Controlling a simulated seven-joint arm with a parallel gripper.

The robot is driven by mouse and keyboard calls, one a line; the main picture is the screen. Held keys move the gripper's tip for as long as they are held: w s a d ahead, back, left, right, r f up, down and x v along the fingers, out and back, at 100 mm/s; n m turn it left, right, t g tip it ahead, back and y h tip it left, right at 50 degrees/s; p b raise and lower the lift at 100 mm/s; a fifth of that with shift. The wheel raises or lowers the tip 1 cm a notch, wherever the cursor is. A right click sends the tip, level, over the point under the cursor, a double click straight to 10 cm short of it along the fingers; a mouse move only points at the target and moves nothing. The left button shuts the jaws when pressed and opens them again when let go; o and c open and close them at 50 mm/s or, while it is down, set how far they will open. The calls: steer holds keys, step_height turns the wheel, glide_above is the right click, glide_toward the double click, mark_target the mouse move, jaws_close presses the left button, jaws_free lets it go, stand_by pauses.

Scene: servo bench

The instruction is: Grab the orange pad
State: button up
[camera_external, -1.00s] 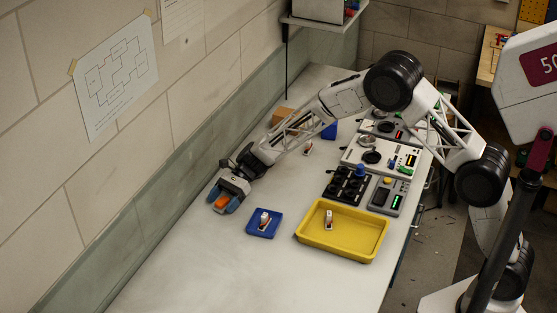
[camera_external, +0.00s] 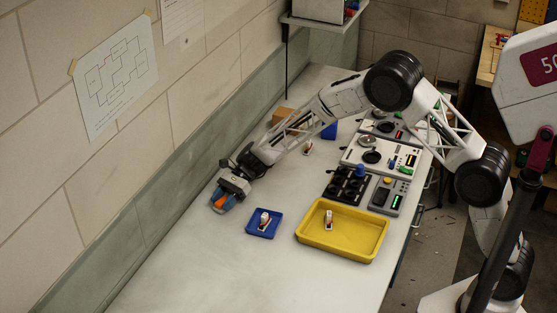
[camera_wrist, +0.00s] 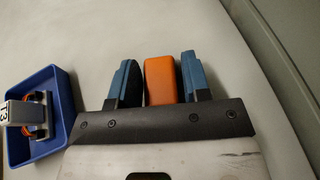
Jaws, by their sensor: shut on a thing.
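The orange pad (camera_wrist: 161,82) is a rounded block between the two blue fingers of my gripper (camera_wrist: 159,64) in the wrist view. My gripper is shut on the pad. A thin gap seems to show on the left of the pad from this angle. In the external view my gripper (camera_external: 222,203) is low over the left part of the bench, by the wall, and the orange pad (camera_external: 220,202) shows partly between its fingers. Whether the pad still touches the bench I cannot tell.
A small blue tray (camera_external: 251,229) holding a white and orange servo (camera_external: 264,219) is just right of my gripper. A yellow tray (camera_external: 372,247) with another servo (camera_external: 328,219) lies farther right. Control panels (camera_external: 380,155) stand behind. The front of the bench (camera_external: 190,265) is clear.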

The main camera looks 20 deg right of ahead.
mark_target(223, 200)
steer(key=shift+r, duration=5)
